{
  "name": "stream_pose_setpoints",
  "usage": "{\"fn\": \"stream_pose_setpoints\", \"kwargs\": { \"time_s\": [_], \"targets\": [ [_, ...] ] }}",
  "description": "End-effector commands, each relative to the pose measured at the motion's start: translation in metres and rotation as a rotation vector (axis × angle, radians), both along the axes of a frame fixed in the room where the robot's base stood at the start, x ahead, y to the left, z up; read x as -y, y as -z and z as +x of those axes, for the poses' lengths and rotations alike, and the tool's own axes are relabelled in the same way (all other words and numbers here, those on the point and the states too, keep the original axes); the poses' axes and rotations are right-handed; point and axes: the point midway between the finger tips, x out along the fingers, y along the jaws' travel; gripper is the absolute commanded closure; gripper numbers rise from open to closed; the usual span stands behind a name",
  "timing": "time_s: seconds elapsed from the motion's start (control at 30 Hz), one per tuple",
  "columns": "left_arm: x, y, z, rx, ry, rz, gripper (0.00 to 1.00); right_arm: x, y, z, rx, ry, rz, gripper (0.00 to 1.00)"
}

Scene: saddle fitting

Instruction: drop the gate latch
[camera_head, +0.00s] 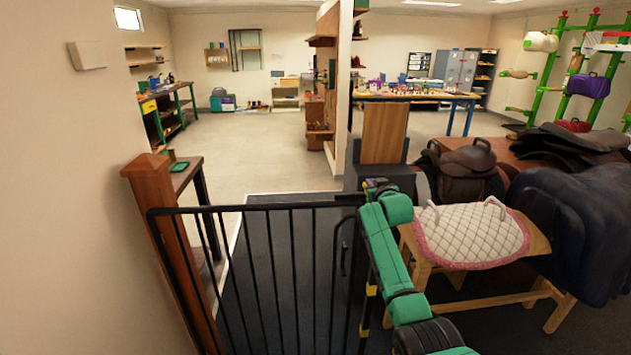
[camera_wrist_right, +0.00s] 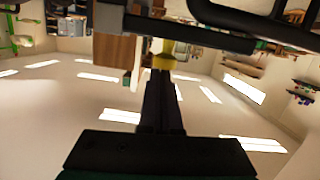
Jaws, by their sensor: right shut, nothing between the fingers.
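A black barred gate (camera_head: 250,207) stands across the passage, from the wooden post on the left to my right arm. A curved black handle (camera_head: 339,250) shows near its right end. A dark piece (camera_head: 350,197) at the top right corner may be the latch; my gripper partly covers that area. My right gripper (camera_head: 374,184) is shut and empty at this corner; contact cannot be told. In the right wrist view the gripper (camera_wrist_right: 162,85) points toward a yellow part (camera_wrist_right: 163,54) below dark bars (camera_wrist_right: 180,30). My left gripper is not in view.
A wooden post (camera_head: 160,205) and a wall bound the left side. A wooden stand with a quilted white pad (camera_head: 470,235) and a dark draped form (camera_head: 575,220) crowd the right. Beyond the gate, a dark mat and open floor (camera_head: 250,150) lead into the room.

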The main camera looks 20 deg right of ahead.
Motion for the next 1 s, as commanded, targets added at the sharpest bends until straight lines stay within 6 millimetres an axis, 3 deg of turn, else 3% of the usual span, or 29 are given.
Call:
{"fn": "stream_pose_setpoints", "kwargs": {
  "time_s": [0.17,0.33,0.4,0.8,1.0],
  "targets": [
    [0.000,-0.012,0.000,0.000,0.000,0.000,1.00,0.000,-0.013,0.000,0.001,0.000,0.000,1.00],
    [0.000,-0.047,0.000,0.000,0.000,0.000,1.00,0.002,-0.055,0.002,0.002,0.001,-0.002,1.00],
    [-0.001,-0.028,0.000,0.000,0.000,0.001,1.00,-0.003,-0.039,-0.010,0.000,-0.001,-0.003,1.00],
    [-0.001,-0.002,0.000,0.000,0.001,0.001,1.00,-0.027,-0.053,-0.081,0.001,0.000,-0.001,1.00],
    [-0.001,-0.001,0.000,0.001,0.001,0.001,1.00,-0.031,-0.058,-0.092,-0.001,0.000,-0.001,1.00]
  ]
}}
